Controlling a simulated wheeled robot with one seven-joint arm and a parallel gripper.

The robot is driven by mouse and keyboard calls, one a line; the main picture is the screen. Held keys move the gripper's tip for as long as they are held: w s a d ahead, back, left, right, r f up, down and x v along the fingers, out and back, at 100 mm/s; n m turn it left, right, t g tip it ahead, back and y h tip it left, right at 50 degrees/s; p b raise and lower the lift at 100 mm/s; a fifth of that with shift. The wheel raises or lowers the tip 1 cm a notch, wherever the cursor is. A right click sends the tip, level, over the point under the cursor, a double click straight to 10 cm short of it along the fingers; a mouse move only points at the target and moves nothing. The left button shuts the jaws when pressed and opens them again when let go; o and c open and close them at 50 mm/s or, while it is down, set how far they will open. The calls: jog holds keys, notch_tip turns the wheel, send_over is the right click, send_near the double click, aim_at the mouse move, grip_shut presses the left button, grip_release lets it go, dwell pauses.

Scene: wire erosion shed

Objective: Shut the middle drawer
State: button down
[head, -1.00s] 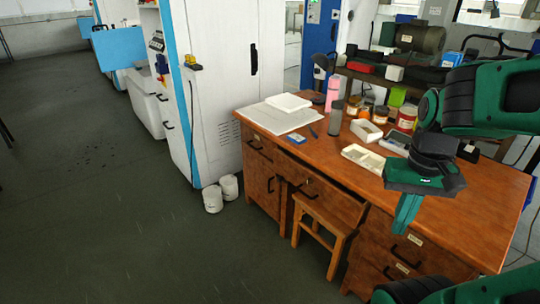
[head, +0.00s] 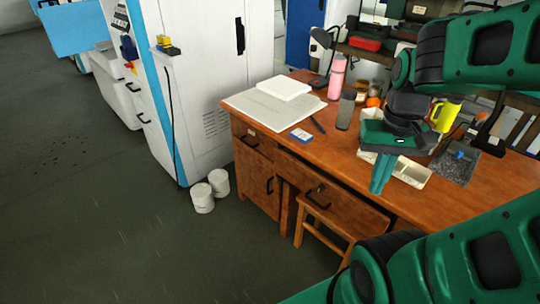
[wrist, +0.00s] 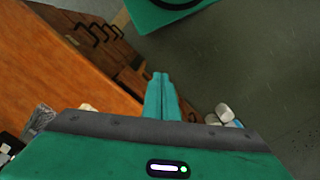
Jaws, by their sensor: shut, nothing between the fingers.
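The wooden desk (head: 400,189) has a middle drawer (head: 331,197) under its top, between the left cabinet and the stool side, with a dark handle (head: 317,198). A dark strip shows between the desktop edge and the drawer front; I cannot tell how far the drawer stands out. My gripper (head: 377,191) is shut and empty, pointing down in front of the desk edge, to the right of the handle in the picture. In the wrist view my gripper's fingertips (wrist: 161,75) are together, with the desktop (wrist: 50,70) to their left.
A wooden stool (head: 325,222) stands under the middle drawer. The left cabinet (head: 257,177) has its own drawer and door. Papers (head: 270,112), a pink bottle (head: 337,78) and a grey bottle (head: 345,110) stand on the desk. White buckets (head: 202,198) sit left; the floor in front is clear.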

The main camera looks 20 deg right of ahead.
aim_at(279, 154)
jog(key=shift+w+a, duration=0.1)
jog(key=w+d+f+n+g+h, duration=0.1)
jog(key=w+d+f+n+h, duration=0.15)
jog(key=w, duration=0.45)
jog(key=w+d+f+n+g+h, duration=0.1)
jog(key=w+d+n+g, duration=0.1)
jog(key=w+n, duration=0.35)
jog(key=w+a+f+n+h, duration=0.1)
jog(key=w+f+n+h, duration=0.1)
jog(key=w+f, duration=0.35)
jog(key=w+a+f+n+h, duration=0.2)
jog(key=w+n+h, duration=0.1)
jog(key=w, duration=0.6)
jog(key=w+a+f+n+t+h, duration=0.4)
jog(key=w+a+f+n+t, duration=0.1)
jog(key=w+a+f+n, duration=0.3)
jog(key=w+a+f+n+t+h, duration=0.45)
jog(key=a+f+n, duration=0.3)
jog(key=a, duration=0.35)
jog(key=x, duration=1.4)
jog(key=shift+w+d+f, duration=0.2)
jog(key=shift+w+f, duration=0.15)
jog(key=shift+w, duration=0.1)
